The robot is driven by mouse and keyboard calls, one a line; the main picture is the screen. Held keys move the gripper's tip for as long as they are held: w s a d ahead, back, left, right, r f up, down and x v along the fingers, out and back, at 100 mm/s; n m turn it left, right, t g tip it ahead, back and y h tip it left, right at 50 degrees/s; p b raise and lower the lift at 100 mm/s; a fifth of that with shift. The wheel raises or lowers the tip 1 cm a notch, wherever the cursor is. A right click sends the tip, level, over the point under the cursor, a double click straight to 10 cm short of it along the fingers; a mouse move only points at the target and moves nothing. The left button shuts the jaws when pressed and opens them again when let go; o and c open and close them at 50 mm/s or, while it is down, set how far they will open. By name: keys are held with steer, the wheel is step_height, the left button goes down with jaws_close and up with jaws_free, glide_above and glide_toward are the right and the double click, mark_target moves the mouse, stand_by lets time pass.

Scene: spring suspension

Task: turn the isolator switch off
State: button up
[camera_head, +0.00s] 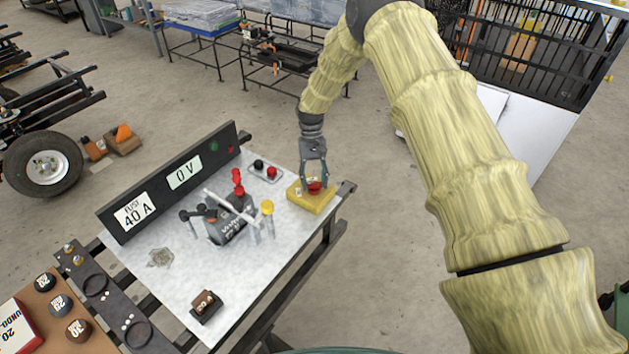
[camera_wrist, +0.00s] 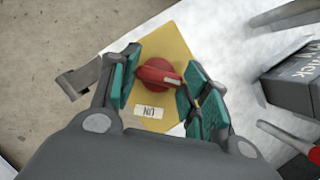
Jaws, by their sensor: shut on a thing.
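The isolator switch is a yellow box (camera_head: 311,199) with a red knob (camera_head: 314,187) on top, at the right corner of the white-topped table. In the wrist view its yellow face (camera_wrist: 168,47) carries a label (camera_wrist: 149,112), and the red knob (camera_wrist: 155,78) has a pale mark on the handle pointing right. My gripper (camera_head: 314,180) reaches down over the switch from above. The lower part of the knob is partly hidden.
The white tabletop (camera_head: 250,285) also holds a dark grey motor-like unit (camera_head: 232,224), red and black terminals (camera_head: 265,169), a brown block (camera_head: 206,306) and a black panel (camera_head: 160,185) with "0 V" and "40 A" labels. The front right of the tabletop is clear.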

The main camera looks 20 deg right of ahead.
steer(key=shift+n, duration=0.3)
steer(key=o, duration=1)
steer(key=shift+w+r, duration=0.1)
steer(key=shift+r, duration=0.05)
steer(key=v, duration=1.1)
steer(key=shift+w+r, duration=0.2)
steer(key=shift+r, duration=0.1)
